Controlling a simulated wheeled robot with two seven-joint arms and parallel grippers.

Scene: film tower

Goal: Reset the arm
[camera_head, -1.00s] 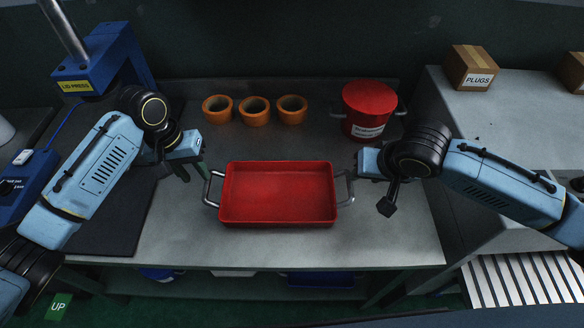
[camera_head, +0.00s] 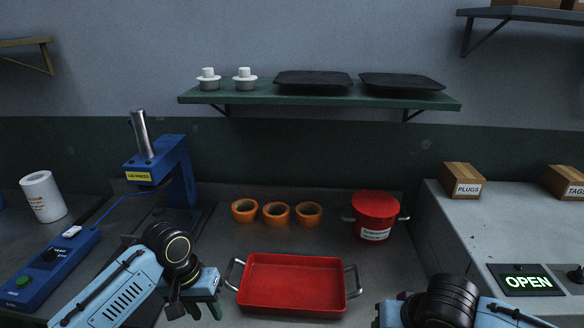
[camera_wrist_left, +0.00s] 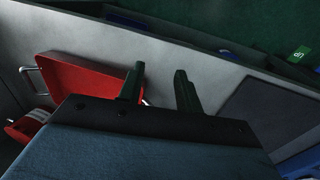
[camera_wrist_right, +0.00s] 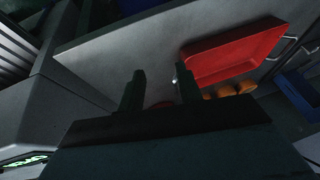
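My left gripper (camera_head: 206,308) is to the left of the red tray (camera_head: 292,283), close to its left handle. In the left wrist view its two fingers (camera_wrist_left: 160,84) stand apart with nothing between them. My right arm is at the lower right in the head view, and its fingertips are not clear there. In the right wrist view the right gripper's fingers (camera_wrist_right: 160,88) are apart and empty, with the red tray (camera_wrist_right: 236,50) to their right. The tray is empty and sits on the grey bench.
Several orange rings (camera_head: 277,213) and a red lidded pot (camera_head: 376,215) stand behind the tray. A blue lid press (camera_head: 175,165) is at left. A green shelf (camera_head: 320,97) holds two white pieces and two dark trays.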

